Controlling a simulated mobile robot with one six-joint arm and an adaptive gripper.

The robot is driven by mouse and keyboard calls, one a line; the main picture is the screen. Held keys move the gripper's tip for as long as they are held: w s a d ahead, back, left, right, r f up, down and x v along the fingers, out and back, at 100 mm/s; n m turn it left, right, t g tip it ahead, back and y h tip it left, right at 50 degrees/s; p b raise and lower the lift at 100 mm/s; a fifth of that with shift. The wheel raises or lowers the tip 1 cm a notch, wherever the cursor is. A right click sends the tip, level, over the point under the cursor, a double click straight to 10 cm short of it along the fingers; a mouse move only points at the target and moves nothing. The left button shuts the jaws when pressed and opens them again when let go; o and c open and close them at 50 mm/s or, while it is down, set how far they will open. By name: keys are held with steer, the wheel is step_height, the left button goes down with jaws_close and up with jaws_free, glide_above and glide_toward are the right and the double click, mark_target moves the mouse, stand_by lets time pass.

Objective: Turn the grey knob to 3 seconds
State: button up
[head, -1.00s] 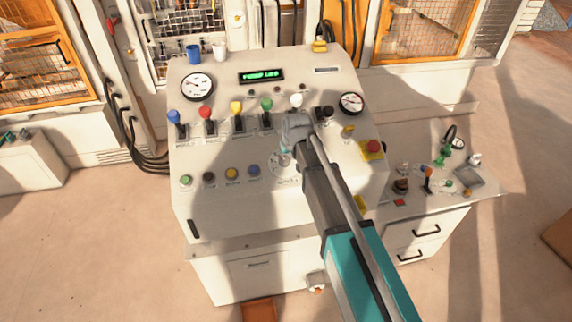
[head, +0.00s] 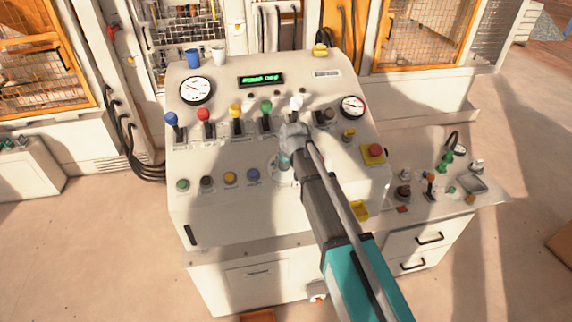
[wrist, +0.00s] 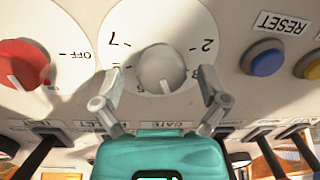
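The grey knob (wrist: 158,68) is in the middle of the wrist view, on a round white dial (wrist: 185,25). The dial's figures appear upside down; a 7 and a 2 show, and another figure at right is partly covered by a finger. A white mark on the knob points down toward my gripper's body. My gripper (wrist: 160,79) is open, one finger on each side of the knob, with visible gaps. In the head view my gripper (head: 286,160) is over the dial (head: 275,172) on the sloping panel, and the arm hides much of it.
A red knob (wrist: 22,62) is left of the dial in the wrist view; a blue button (wrist: 264,58) is at right. Several coloured levers (head: 236,115) stand above the dial in the head view. A red stop button (head: 375,150) is to the right.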

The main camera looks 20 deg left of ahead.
steer(key=shift+d, duration=0.1)
steer(key=c, duration=1.1)
steer(key=shift+n, duration=0.5)
steer(key=n, duration=0.3)
steer(key=shift+n, duration=0.3)
steer(key=n, duration=0.4)
steer(key=shift+h, duration=0.4)
steer(key=o, duration=1.1)
